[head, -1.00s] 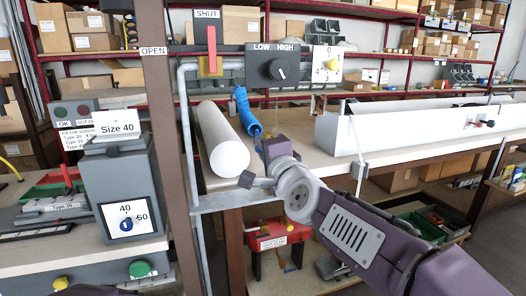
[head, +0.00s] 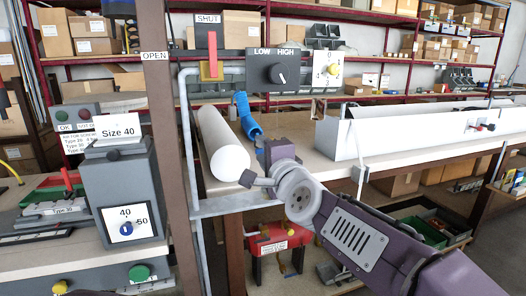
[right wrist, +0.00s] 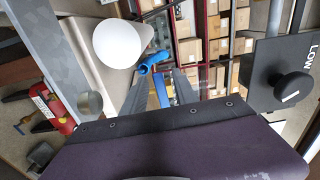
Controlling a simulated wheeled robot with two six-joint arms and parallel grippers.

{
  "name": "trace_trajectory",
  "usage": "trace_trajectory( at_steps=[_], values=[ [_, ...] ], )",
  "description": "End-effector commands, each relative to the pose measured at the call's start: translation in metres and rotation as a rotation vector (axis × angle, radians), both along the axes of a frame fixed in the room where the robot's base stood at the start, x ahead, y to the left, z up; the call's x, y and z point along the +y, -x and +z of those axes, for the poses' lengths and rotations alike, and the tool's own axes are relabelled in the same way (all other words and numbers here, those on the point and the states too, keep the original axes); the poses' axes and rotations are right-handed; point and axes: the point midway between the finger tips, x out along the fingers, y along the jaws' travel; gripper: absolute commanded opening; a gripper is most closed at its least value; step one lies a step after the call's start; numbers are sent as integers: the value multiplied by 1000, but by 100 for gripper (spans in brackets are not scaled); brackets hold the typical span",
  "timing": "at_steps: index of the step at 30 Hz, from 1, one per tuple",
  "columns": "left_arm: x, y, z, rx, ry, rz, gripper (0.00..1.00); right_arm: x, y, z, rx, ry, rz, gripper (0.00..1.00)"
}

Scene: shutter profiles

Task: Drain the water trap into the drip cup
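My right gripper (head: 274,150) is in front of the bench, below the control panel. In the right wrist view its two dark fingers (right wrist: 157,92) stand apart with a gap between them. A blue fitting (head: 247,115) is just beyond the gripper; it also shows in the right wrist view (right wrist: 152,63), past the fingertips, with a thin blue strip seen through the gap. I cannot clearly identify the water trap or the drip cup. A small grey round piece (right wrist: 90,102) shows left of the gripper. My left gripper is not in view.
A white cylinder (head: 226,150) lies on the bench left of the gripper. A LOW/HIGH knob (head: 280,73) and a red lever (head: 212,54) are above. A grey post and bracket (head: 235,204) are close in front. A red box (head: 272,240) is below.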

Motion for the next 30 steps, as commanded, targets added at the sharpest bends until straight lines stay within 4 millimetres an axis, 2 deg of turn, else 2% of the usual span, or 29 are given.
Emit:
trace_trajectory(
  at_steps=[8, 11, 14, 17, 18, 22, 26, 30],
  values=[
    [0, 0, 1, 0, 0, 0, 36, -2, 6, 1, -1, 0, 1, 35],
    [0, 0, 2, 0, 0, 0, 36, -6, 21, 2, -2, -1, 1, 35],
    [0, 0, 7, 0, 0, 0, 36, -14, 45, 4, -3, -1, 1, 35],
    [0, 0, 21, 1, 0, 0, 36, -23, 70, 7, 1, 1, -1, 35],
    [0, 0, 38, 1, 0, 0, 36, -25, 69, 11, 8, 8, -11, 35],
    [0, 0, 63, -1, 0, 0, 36, -29, 75, 8, 7, 9, -19, 35],
    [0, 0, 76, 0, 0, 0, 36, -29, 82, 5, 2, 5, -10, 35],
    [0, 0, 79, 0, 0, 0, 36, -28, 86, 2, 0, 1, -1, 35]
  ],
)
